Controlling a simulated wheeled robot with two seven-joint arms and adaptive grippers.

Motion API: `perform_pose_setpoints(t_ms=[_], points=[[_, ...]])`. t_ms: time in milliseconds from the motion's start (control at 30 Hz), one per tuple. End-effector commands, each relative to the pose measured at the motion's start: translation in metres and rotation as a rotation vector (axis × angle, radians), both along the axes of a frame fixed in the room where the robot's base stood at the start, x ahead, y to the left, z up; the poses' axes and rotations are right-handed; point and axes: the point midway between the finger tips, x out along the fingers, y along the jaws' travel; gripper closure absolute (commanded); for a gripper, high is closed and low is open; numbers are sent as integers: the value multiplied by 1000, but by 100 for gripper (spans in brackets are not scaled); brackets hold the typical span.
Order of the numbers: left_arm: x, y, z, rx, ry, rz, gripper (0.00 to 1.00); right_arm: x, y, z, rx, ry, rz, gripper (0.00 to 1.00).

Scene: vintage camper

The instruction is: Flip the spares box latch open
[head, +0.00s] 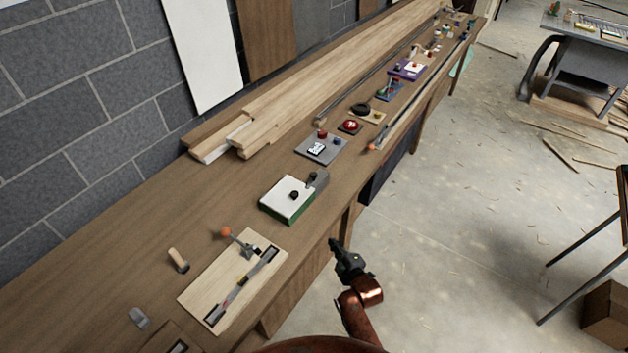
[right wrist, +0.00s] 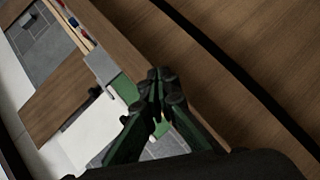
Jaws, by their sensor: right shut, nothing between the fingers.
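A green-sided box with a white top (head: 280,200) sits on the long wooden bench. It carries a black knob (head: 294,195) and a grey block with a dark knob (head: 315,181) at its far right corner. No label is readable, so I cannot tell for certain that this is the spares box or which part is its latch. My right gripper (head: 334,243) is shut and empty, off the bench's front edge, to the right of and apart from the box. The right wrist view shows its closed fingertips (right wrist: 157,80) with the white top (right wrist: 92,130) behind them. My left gripper is out of view.
A wooden board with an orange-knobbed lever (head: 215,290) lies nearer on the bench. A grey panel (head: 320,148) and several small devices stand farther along. Long planks (head: 300,95) lie by the wall. The floor right of the bench is mostly open.

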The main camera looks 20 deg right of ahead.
Motion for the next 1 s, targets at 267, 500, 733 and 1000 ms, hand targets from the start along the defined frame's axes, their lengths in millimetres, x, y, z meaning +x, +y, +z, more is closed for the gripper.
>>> perform_pose_setpoints(t_ms=[267, 500, 733, 1000], points=[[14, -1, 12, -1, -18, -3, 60, 34, 12, 86, -166, -190, 57, 100], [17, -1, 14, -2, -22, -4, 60, 62, 28, 121, -325, -348, 90, 100], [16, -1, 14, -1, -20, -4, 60, 67, 31, 130, -370, -387, 95, 100], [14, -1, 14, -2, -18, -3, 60, 70, 32, 130, -367, -386, 94, 100]])
